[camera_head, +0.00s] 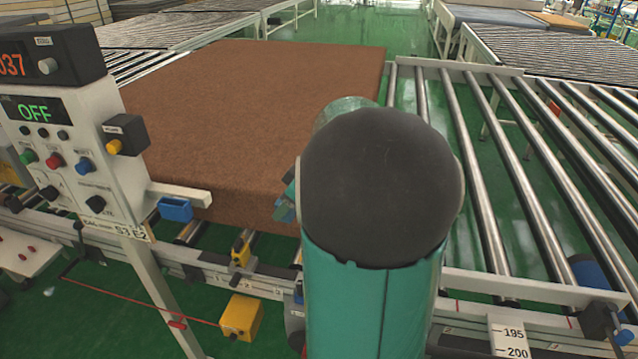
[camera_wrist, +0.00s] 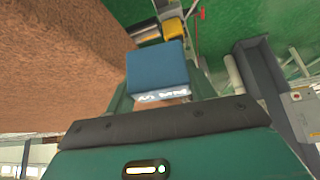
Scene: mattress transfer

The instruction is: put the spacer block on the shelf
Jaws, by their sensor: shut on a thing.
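The spacer block, a blue block with white lettering on its near edge (camera_wrist: 155,68), sits between the green fingers of my gripper (camera_wrist: 161,88) in the wrist view. My gripper is shut on it, beside the brown mattress side. In the head view my own arm hides most of the gripper; only small teal and blue bits show at its left edge, near the mattress's front side. I cannot clearly make out a shelf. A cream bar (camera_head: 180,193) juts from the control panel, with a blue open box-like piece (camera_head: 175,209) below its left part.
The brown mattress (camera_head: 250,105) lies on the roller conveyor (camera_head: 500,150); rollers to its right are bare. The control panel (camera_head: 70,150) stands at left. Yellow boxes (camera_head: 241,316) and a red cord (camera_head: 140,304) hang along the front rail.

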